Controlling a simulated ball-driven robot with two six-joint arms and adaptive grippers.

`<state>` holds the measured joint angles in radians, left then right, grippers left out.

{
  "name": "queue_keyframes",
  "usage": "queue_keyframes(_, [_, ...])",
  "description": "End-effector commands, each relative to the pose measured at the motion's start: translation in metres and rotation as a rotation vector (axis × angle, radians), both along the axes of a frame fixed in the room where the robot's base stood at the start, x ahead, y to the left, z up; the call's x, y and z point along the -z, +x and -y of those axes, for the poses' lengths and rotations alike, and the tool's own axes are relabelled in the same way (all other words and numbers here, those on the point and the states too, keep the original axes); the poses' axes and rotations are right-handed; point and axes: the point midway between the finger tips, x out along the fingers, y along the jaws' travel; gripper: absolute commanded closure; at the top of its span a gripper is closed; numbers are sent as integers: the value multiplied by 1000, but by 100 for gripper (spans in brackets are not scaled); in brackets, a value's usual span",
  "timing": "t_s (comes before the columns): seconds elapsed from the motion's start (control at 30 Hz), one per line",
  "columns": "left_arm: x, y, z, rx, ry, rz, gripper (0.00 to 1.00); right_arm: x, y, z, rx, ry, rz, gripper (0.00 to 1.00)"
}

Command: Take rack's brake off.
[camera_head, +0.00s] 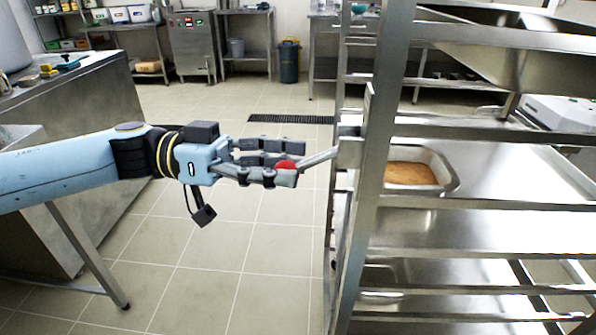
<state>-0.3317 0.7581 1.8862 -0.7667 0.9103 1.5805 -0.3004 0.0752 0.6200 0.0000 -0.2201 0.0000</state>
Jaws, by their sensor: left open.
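The steel rack (382,110) stands at the right, its uprights and shelves filling that side. A lever with a red knob (286,165) sticks out to the left from a bracket on the rack's upright; its grey rod (318,158) slopes up to the bracket. My left gripper (292,163) comes in from the left and is open, with its fingers at the red knob. The fingers hide part of the knob, and I cannot tell whether they touch it. My right gripper is not in view.
A pan with brown food (412,174) sits on a rack shelf. A steel counter (85,110) stands at the left. A blue bin (289,61) and a floor drain (290,119) lie farther back. The tiled floor between counter and rack is clear.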

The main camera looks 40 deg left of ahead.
Motion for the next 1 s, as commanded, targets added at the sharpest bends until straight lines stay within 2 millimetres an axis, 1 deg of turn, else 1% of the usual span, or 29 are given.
queue_keyframes(0.03, [0,3,6,-1,-4,3,51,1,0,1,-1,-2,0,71])
queue_keyframes(0.1, [0,6,12,-1,-4,2,51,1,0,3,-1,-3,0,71])
queue_keyframes(0.2, [0,8,17,0,-1,0,51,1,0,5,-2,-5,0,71])
queue_keyframes(0.47, [0,9,19,0,0,-2,51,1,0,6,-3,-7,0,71])
queue_keyframes(0.57, [0,9,19,0,0,-2,61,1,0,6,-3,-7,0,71])
queue_keyframes(0.8, [0,9,19,0,0,-2,93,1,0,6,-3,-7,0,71])
queue_keyframes(0.87, [0,9,18,0,0,-2,100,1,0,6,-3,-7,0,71])
queue_keyframes(1.0, [0,9,18,0,0,-2,100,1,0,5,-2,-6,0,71])
